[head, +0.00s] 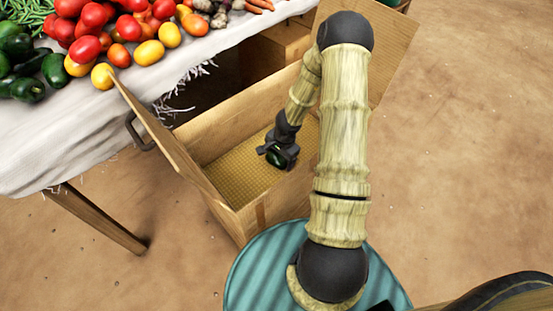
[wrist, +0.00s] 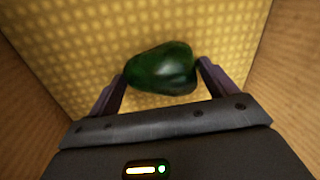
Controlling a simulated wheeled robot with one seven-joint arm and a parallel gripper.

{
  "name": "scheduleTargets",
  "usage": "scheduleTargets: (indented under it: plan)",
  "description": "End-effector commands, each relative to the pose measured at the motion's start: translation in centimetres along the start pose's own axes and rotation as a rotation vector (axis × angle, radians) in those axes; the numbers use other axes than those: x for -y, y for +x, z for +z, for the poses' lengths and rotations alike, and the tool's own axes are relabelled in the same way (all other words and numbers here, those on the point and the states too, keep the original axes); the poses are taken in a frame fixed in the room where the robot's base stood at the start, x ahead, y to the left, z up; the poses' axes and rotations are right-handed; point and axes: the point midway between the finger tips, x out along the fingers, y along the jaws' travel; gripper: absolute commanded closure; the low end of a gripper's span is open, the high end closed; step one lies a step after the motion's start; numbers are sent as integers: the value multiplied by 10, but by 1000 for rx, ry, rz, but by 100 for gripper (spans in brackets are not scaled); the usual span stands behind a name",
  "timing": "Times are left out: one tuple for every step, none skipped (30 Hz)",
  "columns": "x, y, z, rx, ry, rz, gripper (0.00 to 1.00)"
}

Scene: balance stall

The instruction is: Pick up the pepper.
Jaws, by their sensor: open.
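A dark green pepper (wrist: 160,68) lies on the yellow woven floor of an open wooden box, between the fingertips of my gripper (wrist: 161,76) in the wrist view. The fingers stand apart on either side of it; the right fingertip is very close to its side, and I cannot tell whether it touches. In the head view my gripper (head: 281,155) reaches down inside the box, and a bit of the green pepper (head: 275,159) shows under it. The rest of the pepper is hidden there by my gripper.
The wooden box (head: 165,135) has tall walls close around my gripper, with flaps standing open. A cloth-covered table (head: 60,130) at upper left bears tomatoes (head: 92,15), dark green peppers (head: 20,65) and other vegetables. Bare floor (head: 470,130) lies to the right.

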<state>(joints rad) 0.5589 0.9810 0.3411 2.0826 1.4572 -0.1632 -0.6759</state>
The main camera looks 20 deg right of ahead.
Motion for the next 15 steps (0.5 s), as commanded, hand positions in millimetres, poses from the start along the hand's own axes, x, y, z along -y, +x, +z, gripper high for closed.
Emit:
scheduleTargets:
  plan:
    - [0, 0, 0, 0, 0, 0, 16]
    - [0, 0, 0, 0, 0, 0, 16]
    - [0, 0, 0, 0, 0, 0, 16]
    - [0, 0, 0, 0, 0, 0, 16]
    - [0, 0, 0, 0, 0, 0, 16]
    - [0, 0, 0, 0, 0, 0, 16]
    - [0, 0, 0, 0, 0, 0, 16]
    - [0, 0, 0, 0, 0, 0, 16]
    - [0, 0, 0, 0, 0, 0, 16]
    - [0, 0, 0, 0, 0, 0, 16]
    - [0, 0, 0, 0, 0, 0, 18]
    - [0, 0, 0, 0, 0, 0, 25]
    - [0, 0, 0, 0, 0, 0, 31]
    - [0, 0, 0, 0, 0, 0, 37]
    - [0, 0, 0, 0, 0, 0, 45]
